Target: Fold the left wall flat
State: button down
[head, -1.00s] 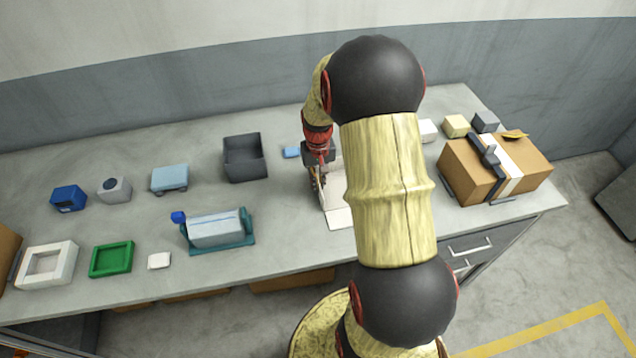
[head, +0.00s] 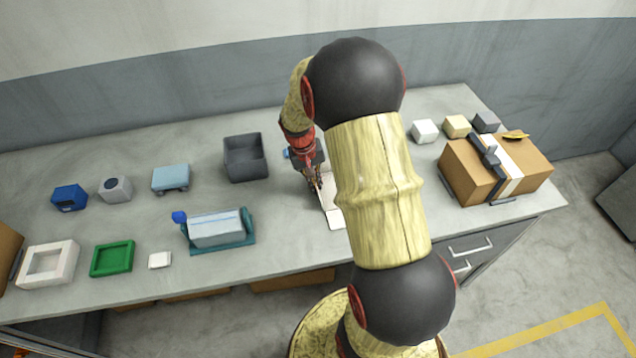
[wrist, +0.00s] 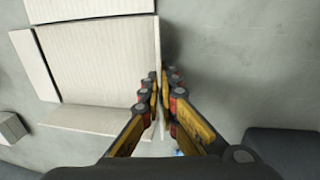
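A pale flat carton with fold-out panels (head: 335,214) lies on the table, partly hidden behind my arm in the head view. In the wrist view its base (wrist: 100,60) and flaps lie spread out flat. The left wall (wrist: 158,45) shows almost edge-on in the wrist view, still raised along the carton's side. My gripper (wrist: 160,80) has one finger on each side of this wall, close against it, and appears shut on it. In the head view my gripper (head: 318,186) is tilted, its upper part leaning left of its fingertips.
A dark grey bin (head: 230,165) and a small blue item (head: 287,154) stand left of my gripper. A teal-based device (head: 240,243) is at front left. A taped brown box (head: 460,178) stands right. Bare table lies directly left of the carton.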

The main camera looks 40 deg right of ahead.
aim_at(305, 196)
jog(key=g+h+b, duration=0.1)
jog(key=w+a+f+g+h+b, duration=0.1)
jog(key=h, duration=0.1)
jog(key=a+g+h+b, duration=0.1)
jog(key=b, duration=0.1)
jog(key=shift+w+f+h, duration=0.15)
jog(key=shift+f+h, duration=0.05)
jog(key=shift+h, duration=0.2)
jog(key=shift+w+a+f+g+h+b, duration=0.15)
jog(key=shift+a+f+g+h+b, duration=0.15)
jog(key=shift+g+h+b, duration=0.45)
jog(key=shift+w+a+f+g+h+b, duration=0.15)
jog(key=shift+a+f+g+h+b, duration=0.15)
jog(key=shift+h, duration=0.85)
jog(key=c, duration=2.1)
grip_release()
jog(key=shift+v, duration=4)
jog(key=shift+w, duration=0.1)
